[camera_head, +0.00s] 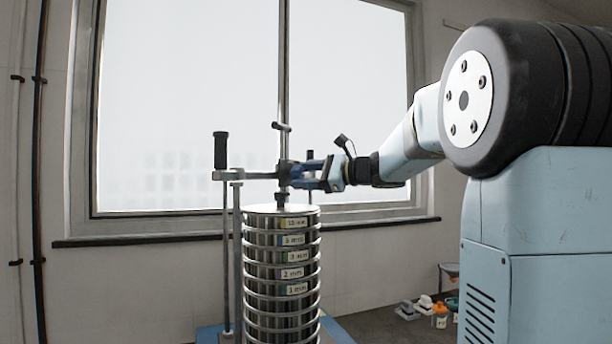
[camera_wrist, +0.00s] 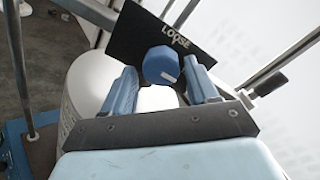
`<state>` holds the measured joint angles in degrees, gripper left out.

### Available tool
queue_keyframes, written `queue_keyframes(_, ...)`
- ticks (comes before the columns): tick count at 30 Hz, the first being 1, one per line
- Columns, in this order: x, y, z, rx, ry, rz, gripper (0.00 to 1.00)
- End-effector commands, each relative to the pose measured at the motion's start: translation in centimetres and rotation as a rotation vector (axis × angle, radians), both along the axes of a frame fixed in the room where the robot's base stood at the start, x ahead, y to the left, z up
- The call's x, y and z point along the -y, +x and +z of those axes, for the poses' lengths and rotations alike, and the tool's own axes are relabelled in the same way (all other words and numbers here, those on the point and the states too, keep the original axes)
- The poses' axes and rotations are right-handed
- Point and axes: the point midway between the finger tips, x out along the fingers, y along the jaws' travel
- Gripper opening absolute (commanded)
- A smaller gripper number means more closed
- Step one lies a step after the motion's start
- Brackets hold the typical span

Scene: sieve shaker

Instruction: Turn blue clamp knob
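The blue clamp knob (camera_wrist: 162,65) has a faceted face with a small white mark. In the wrist view it sits between the two pale blue fingers of my gripper (camera_wrist: 160,72), in front of a black plate (camera_wrist: 140,38) lettered "LOOSE". The fingers are apart, with a narrow gap visible beside the knob, so my gripper looks open around it. In the head view my gripper (camera_head: 303,174) reaches in from the right to the clamp arm (camera_head: 245,175) above the sieve stack (camera_head: 282,270). The knob is mostly hidden there by the fingers.
The clamp arm carries a black upright handle (camera_head: 220,150) on the left and crosses a vertical metal rod (camera_head: 283,145). Thin posts stand left of the stack. Small bottles and boxes (camera_head: 440,312) lie at the lower right. A window (camera_head: 180,100) is behind.

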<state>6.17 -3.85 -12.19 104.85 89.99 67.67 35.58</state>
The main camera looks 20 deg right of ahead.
Motion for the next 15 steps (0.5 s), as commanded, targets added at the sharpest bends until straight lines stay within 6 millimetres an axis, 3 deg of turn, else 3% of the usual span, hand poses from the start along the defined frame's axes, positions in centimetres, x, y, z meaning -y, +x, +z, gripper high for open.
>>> queue_keyframes(10, 0.1, -0.2, 0.4, 0.007, 0.001, -0.001, 0.67)
queue_keyframes(15, 1.1, -1.1, 0.5, 0.009, 0.001, 0.0, 0.67)
